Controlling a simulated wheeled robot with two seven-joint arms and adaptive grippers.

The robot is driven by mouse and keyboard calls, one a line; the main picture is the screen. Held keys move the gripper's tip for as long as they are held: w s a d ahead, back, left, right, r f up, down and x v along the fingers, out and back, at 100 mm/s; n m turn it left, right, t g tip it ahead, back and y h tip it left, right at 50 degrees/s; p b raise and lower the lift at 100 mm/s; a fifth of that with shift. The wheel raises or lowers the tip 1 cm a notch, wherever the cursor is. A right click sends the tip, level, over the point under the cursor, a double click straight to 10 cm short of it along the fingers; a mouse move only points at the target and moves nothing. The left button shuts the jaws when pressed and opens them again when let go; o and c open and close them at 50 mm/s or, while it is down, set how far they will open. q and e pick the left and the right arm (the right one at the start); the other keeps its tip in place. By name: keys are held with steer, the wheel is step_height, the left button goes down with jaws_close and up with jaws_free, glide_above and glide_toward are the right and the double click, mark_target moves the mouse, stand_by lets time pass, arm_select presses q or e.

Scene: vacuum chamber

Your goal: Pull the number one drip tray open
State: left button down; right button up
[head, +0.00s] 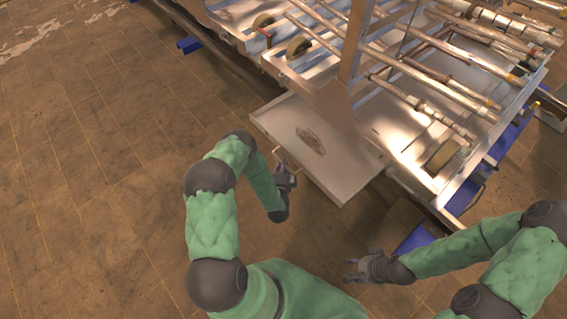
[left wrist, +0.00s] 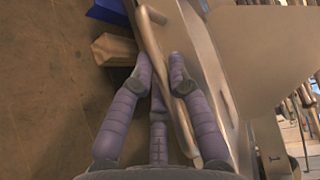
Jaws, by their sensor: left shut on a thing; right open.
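The drip tray (head: 345,182) is a shallow pale grey tray that sticks out from under the machine frame, with a brownish stain or residue on its floor. I cannot read a number on it. Its bar handle (left wrist: 153,38) is on the outer edge. My left gripper (head: 286,174) is at this edge, shut on the handle. In the left wrist view, the fingers of my left gripper (left wrist: 159,66) are around the bar, which runs between them. My right gripper (head: 358,270) is open and empty, in front of the tray and apart from it.
The machine's frame with several long rollers (head: 430,85) stands behind and right of the tray. An upright post (head: 354,45) rises behind the tray. Blue blocks (head: 190,44) lie at the frame's base. The tiled floor (head: 90,150) is clear on the left.

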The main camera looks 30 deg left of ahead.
arm_select(q)
steer(key=c, duration=1.4)
jaws_free()
steer(key=v, duration=1.2)
steer(key=d+f+n+g+h+p, duration=0.1)
steer(key=d+f+n+g+h, duration=0.3)
steer(key=d+n+g+h, duration=0.35)
steer(key=s+d+r+n+g+h, duration=0.1)
steer(key=s+d+r+n+g, duration=0.1)
steer(key=s+d+n, duration=0.1)
steer(key=s+d+r+n+g+h, duration=0.1)
steer(key=s+d+r+n+g, duration=0.1)
steer(key=s, duration=0.4)
steer(key=s+d+r+n+g+h, duration=0.1)
steer(key=s+d+r+n+g, duration=0.1)
steer(key=s+d+n+g, duration=0.1)
steer(key=shift+s+d+n+h+p, duration=0.4)
steer(key=shift+s+d+n, duration=0.25)
steer(key=shift+s+d, duration=0.2)
